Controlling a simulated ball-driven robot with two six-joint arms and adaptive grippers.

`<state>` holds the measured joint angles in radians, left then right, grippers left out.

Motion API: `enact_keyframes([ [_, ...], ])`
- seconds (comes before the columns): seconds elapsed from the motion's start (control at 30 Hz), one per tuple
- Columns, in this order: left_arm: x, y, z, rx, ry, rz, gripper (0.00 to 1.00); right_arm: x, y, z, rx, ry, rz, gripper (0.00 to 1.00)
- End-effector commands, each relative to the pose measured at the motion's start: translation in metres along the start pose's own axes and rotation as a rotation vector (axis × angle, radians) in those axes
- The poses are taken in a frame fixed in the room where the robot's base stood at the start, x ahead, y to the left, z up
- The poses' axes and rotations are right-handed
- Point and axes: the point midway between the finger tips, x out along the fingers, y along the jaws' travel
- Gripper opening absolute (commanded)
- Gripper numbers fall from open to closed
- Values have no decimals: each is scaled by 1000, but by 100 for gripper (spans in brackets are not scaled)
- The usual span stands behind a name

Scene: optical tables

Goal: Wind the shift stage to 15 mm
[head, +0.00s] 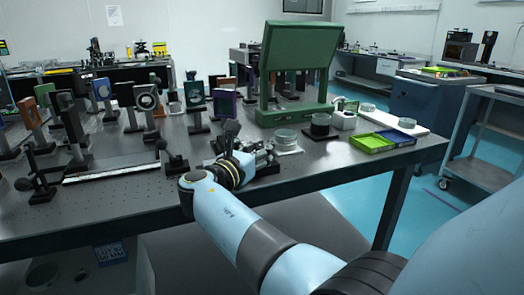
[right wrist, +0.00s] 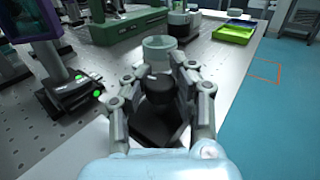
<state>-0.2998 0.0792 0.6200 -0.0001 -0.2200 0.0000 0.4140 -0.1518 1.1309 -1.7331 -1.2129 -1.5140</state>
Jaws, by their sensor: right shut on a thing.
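The stage body behind the knob is mostly hidden by the fingers, and I cannot read any scale or position in mm. A black base with green lights (right wrist: 80,95) stands left of the gripper in the right wrist view. My left gripper is not in view.
Glass dishes (head: 286,138) stand just beyond the gripper. A large green frame (head: 296,62) stands behind them; green and purple trays (head: 371,143) lie to the right. Several optic mounts (head: 147,100) crowd the left.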

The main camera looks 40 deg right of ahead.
Motion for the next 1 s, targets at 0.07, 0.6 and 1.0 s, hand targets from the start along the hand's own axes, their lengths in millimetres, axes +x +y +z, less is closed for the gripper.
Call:
enact_keyframes([
  [0.07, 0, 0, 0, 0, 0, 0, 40, -1, 0, -2, -1, 6, -1, 0],
  [0.6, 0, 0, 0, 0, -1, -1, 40, -1, 0, -1, 1, 3, -1, 51],
  [1.0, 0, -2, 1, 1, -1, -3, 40, 0, 0, 16, 6, 1, -1, 51],
])
